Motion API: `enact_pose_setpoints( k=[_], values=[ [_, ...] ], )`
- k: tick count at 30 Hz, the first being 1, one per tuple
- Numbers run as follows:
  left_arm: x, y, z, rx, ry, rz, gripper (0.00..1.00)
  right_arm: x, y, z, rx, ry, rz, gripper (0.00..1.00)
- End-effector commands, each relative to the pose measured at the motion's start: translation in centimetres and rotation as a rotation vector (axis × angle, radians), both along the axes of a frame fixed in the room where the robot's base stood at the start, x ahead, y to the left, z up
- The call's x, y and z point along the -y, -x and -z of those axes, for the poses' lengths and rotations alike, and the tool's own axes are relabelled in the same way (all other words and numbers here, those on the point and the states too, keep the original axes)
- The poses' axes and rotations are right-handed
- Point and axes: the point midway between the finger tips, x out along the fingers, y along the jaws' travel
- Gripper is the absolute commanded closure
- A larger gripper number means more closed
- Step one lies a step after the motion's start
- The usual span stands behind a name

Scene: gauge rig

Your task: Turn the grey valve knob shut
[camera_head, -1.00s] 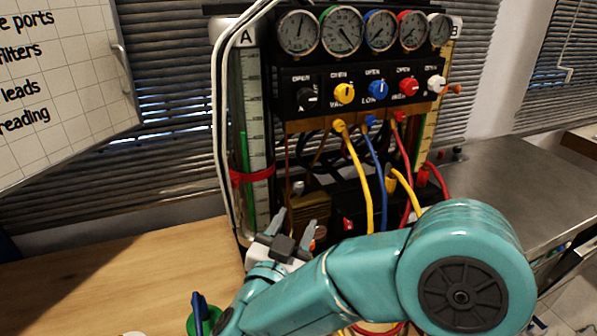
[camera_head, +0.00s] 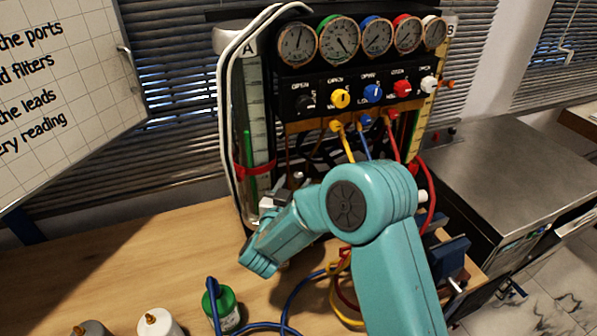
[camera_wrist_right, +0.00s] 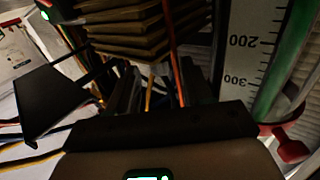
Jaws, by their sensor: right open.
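The valve panel (camera_head: 350,103) carries a row of knobs: black (camera_head: 306,102), yellow (camera_head: 340,98), blue (camera_head: 373,92), red (camera_head: 402,88) and a pale white-grey knob (camera_head: 429,84) at the right end. The pale one is the closest to grey; I cannot read its turn position. My right gripper (camera_head: 287,190) is open, low in front of the rig's left side, well below the knobs and touching none of them. My own arm partly hides it. My left gripper is out of view.
Gauges (camera_head: 340,43) sit above the panel. Yellow, blue and red hoses (camera_head: 393,140) hang below it. A green-topped bottle (camera_head: 221,306) and a white one (camera_head: 157,323) stand on the wooden table (camera_head: 130,262). A steel counter (camera_head: 510,170) is at right.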

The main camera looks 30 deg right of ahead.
Motion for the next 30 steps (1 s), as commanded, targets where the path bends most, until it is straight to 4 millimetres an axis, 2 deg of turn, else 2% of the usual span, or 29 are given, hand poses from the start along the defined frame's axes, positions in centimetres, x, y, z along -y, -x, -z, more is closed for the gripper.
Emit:
enact_pose_setpoints(
  k=[1,6,17,20,21,22,26,30],
  values=[
    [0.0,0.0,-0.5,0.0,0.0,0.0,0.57,0.9,-0.5,-0.2,0.0,0.0,0.004,0.49],
    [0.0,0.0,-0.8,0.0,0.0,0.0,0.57,2.3,-1.8,-0.1,-0.001,0.001,0.001,0.49],
    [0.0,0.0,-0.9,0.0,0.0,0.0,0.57,2.8,-2.2,0.0,0.0,0.0,0.0,0.49],
    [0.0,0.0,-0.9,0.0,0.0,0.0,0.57,2.8,-2.2,0.0,0.0,0.0,0.0,0.79],
    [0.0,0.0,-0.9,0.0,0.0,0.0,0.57,2.8,-2.2,0.0,0.0,0.0,0.0,0.92],
    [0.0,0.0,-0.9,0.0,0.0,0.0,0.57,2.8,-2.2,0.0,0.0,0.0,0.0,0.99],
    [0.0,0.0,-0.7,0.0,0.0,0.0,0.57,2.8,-2.3,0.1,0.002,0.001,0.01,0.98],
    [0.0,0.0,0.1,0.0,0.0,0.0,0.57,2.8,-2.3,0.2,0.005,0.001,0.092,0.98]
  ],
)
